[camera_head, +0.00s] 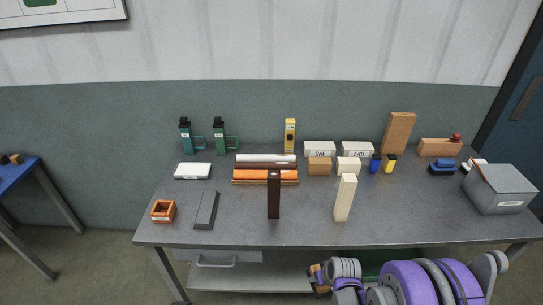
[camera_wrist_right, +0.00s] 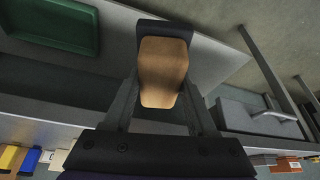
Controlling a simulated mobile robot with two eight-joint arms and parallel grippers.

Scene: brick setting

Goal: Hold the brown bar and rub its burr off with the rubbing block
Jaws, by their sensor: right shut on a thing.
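A dark brown bar (camera_head: 273,198) stands upright near the middle of the grey table, in front of a rack of rolls. No burr can be made out on it at this size. My right gripper (camera_head: 319,279) is low in front of the table's front edge, apart from the bar. In the right wrist view it is shut on a tan wooden block (camera_wrist_right: 163,72) with rounded corners, which looks like the rubbing block. My left gripper is in neither view.
A cream block (camera_head: 345,198) stands right of the bar. A dark flat slab (camera_head: 206,210) and an orange open box (camera_head: 163,211) lie left. A grey bin (camera_head: 502,190) is at the right end. A drawer (camera_head: 215,262) and green tray (camera_wrist_right: 60,25) are under the tabletop.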

